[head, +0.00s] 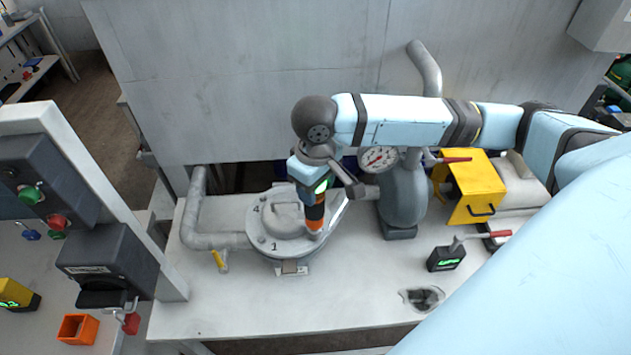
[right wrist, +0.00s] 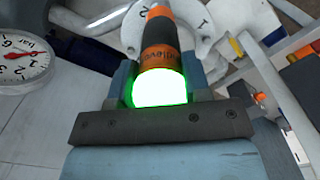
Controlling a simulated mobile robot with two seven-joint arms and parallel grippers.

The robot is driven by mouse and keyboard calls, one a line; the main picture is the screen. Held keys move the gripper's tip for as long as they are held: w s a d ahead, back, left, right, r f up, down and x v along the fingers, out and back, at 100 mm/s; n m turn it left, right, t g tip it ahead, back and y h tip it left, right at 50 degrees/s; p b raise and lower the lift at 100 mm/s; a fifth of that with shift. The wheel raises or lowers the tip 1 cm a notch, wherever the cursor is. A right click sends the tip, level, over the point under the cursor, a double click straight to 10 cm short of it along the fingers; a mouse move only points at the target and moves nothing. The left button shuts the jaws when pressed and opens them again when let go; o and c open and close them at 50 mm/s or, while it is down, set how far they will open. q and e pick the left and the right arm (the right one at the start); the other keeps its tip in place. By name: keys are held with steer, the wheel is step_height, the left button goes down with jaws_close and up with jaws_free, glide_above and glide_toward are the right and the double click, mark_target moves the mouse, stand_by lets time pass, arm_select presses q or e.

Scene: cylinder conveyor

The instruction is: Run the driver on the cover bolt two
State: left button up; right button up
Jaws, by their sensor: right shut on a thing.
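The round grey cover (head: 283,222) lies on the bench, with the numbers 4 and 1 readable near its rim and bolt heads around it. My right gripper (head: 322,184) is above the cover's right side, shut on the driver (head: 315,212). The driver is black and orange and stands roughly upright, its lower end at the cover's right rim. In the right wrist view the driver (right wrist: 160,45) sits between the two fingers, with a bright green glowing end nearest the camera. The bolt under the driver is hidden. My left gripper is not in view.
A pressure gauge (head: 377,160) and grey pump body (head: 403,197) stand close right of the gripper. A yellow guard (head: 473,187) is further right. A black box with green display (head: 446,258) and a drain hole (head: 422,298) lie in front. The bench's front middle is clear.

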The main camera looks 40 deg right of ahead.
steer(key=shift+f, duration=0.65)
stand_by(0.7)
steer(key=shift+s+a+f, duration=0.1)
steer(key=shift+s, duration=0.05)
stand_by(0.4)
stand_by(0.6)
steer(key=shift+r, duration=2.05)
